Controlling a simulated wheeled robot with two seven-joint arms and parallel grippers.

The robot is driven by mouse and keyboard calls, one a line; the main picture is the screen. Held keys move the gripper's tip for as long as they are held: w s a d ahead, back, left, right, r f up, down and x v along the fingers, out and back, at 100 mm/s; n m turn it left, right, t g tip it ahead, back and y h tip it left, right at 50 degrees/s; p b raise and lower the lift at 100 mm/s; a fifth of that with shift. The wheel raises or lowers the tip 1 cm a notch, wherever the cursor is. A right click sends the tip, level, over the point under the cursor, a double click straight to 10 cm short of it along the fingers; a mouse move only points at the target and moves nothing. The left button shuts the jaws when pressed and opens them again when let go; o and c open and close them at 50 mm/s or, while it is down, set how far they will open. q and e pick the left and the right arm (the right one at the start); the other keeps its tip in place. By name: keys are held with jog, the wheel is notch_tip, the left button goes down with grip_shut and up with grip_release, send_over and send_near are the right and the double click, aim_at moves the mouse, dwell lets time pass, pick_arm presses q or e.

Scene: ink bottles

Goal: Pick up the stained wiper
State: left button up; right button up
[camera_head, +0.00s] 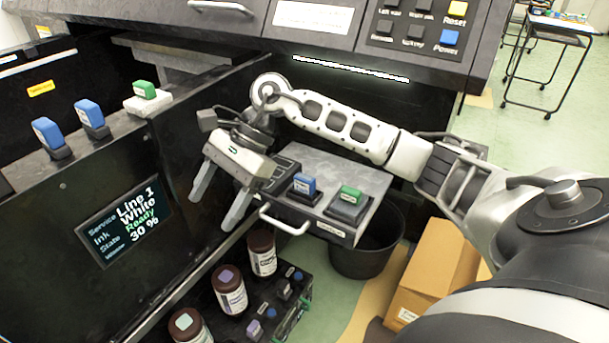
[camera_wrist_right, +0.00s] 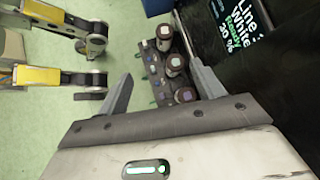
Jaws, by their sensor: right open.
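My right gripper (camera_head: 219,204) is open and empty, fingers pointing down, in front of the dark machine and left of the pulled-out drawer. In the wrist view its spread fingers (camera_wrist_right: 160,75) have nothing between them. No stain can be made out, so I cannot tell which item is the stained wiper. Small handled blocks, possibly wipers, are in the head view: a blue one (camera_head: 304,184) and a green one (camera_head: 349,195) on the grey drawer (camera_head: 362,172), two blue ones (camera_head: 48,132) (camera_head: 89,114) and a green one (camera_head: 145,89) on the left ledge. My left gripper is out of view.
Brown bottles (camera_head: 229,290) stand below by a black rack (camera_head: 290,290); they also show in the wrist view (camera_wrist_right: 174,64). A lit screen (camera_head: 124,222) faces out at left.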

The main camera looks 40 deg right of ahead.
jog(key=w+d+r+n+h+p, duration=0.1)
jog(key=d+r+h, duration=0.2)
jog(key=d, duration=0.4)
jog(key=w+d+r+h, duration=0.1)
jog(key=d+r+h, duration=0.15)
jog(key=d, duration=0.35)
notch_tip(320, 180, up, 3)
jog(key=h, duration=0.3)
send_over(305, 177)
notch_tip(305, 177, down, 10)
jog(key=shift+s+d+b, duration=0.15)
jog(key=shift+b, duration=0.35)
notch_tip(305, 177, down, 5)
jog(key=shift+r, duration=0.2)
jog(key=shift+w+f, duration=0.2)
jog(key=shift+f, duration=0.25)
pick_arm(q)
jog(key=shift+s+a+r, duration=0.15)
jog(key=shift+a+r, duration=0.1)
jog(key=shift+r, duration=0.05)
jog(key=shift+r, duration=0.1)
pick_arm(e)
jog(key=c, duration=1.1)
